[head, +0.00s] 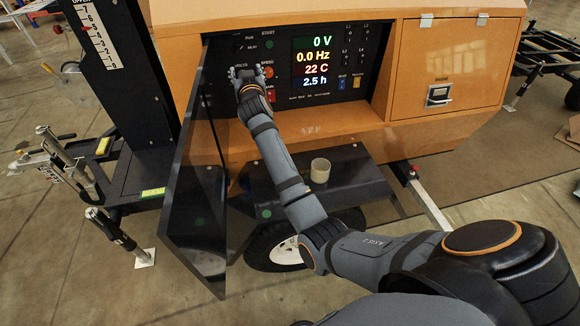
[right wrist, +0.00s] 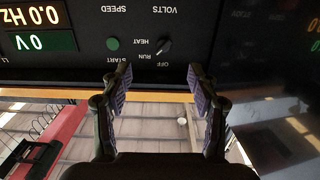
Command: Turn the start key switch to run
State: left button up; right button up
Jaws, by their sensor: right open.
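The start key switch (right wrist: 163,46) is a small dark knob on the black control panel, beside the upside-down OFF, RUN and HEAT labels in the right wrist view. Its exact setting is too small to tell. My right gripper (right wrist: 158,76) is open and empty, its two fingers apart with the switch beyond the gap between them, not touching it. In the head view my right gripper (head: 245,73) is at the panel's left part, below the RUN and HEAT labels, and hides some of the panel. My left gripper is not in view.
A green button (right wrist: 113,44) sits beside the switch. The lit display (head: 314,63) reads 0 V and 0.0 Hz. An open dark door (head: 195,190) stands close left of my right arm. A cup (head: 320,171) stands on the black shelf below the panel.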

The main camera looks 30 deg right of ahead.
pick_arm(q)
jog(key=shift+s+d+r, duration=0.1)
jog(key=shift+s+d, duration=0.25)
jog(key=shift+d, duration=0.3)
pick_arm(e)
jog(key=s+d+f+g, duration=0.2)
jog(key=s+f, duration=0.6)
jog(key=f, duration=0.4)
jog(key=s+d+f+n+g+y, duration=0.1)
jog(key=s+d+f+g, duration=0.2)
jog(key=s+f, duration=0.5)
jog(key=shift+s+d+f+g, duration=0.2)
jog(key=shift+f+g, duration=0.7)
jog(key=shift+f, duration=1.3)
